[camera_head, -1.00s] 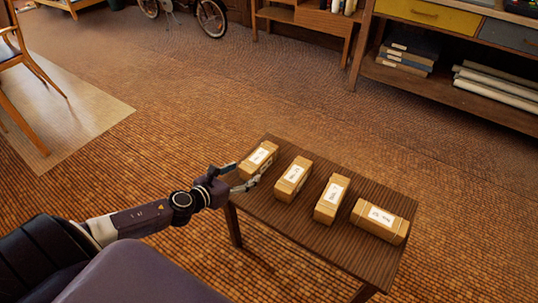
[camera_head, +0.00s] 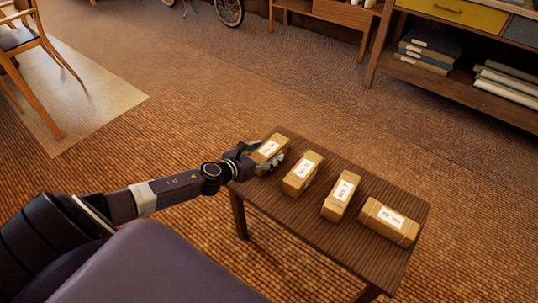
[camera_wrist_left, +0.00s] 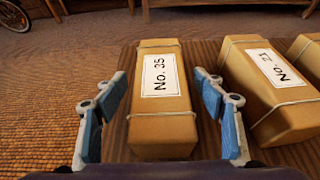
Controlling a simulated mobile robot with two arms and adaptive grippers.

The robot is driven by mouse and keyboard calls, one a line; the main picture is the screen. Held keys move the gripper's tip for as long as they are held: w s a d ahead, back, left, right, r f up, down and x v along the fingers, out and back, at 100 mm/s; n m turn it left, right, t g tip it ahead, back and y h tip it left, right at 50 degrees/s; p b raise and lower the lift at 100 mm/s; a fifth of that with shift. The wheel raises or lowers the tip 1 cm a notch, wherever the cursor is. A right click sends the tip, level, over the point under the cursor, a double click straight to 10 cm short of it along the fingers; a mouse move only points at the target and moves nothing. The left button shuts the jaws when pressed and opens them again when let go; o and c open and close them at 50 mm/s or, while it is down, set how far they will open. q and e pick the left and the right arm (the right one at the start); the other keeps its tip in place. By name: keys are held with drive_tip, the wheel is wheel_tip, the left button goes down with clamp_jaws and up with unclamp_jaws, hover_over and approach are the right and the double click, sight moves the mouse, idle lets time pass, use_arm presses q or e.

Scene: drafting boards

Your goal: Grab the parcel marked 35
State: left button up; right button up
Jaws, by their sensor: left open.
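The parcel marked No. 35 (camera_wrist_left: 160,115) is a brown box with a white label and string, lying on the small dark wooden table (camera_head: 300,222). In the head view it is the leftmost parcel (camera_head: 269,149), partly hidden by my gripper. My left gripper (camera_head: 268,160) is open, with one finger on either side of this parcel. In the left wrist view the parcel lies between the two blue-padded fingers (camera_wrist_left: 160,112), with a gap showing on both sides. My right gripper is not in view.
A parcel marked No. 21 (camera_wrist_left: 268,95) lies close to the right finger; it also shows in the head view (camera_head: 302,175). Two more parcels, one upright-labelled (camera_head: 341,197) and one turned sideways (camera_head: 390,222), lie farther right. A shelf unit (camera_head: 470,90) and a chair (camera_head: 30,45) stand away from the table.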

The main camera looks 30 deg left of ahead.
use_arm(q)
drive_tip(key=shift+w+d+f, duration=0.1)
drive_tip(key=shift+w+f, duration=0.2)
drive_tip(key=shift+w, duration=0.3)
use_arm(e)
drive_tip(key=shift+s+r, duration=0.1)
drive_tip(key=shift+r, duration=0.4)
use_arm(q)
drive_tip(key=c, duration=1.5)
drive_tip(key=shift+r, duration=0.1)
drive_tip(key=shift+c, duration=0.7)
drive_tip(key=shift+r, duration=0.15)
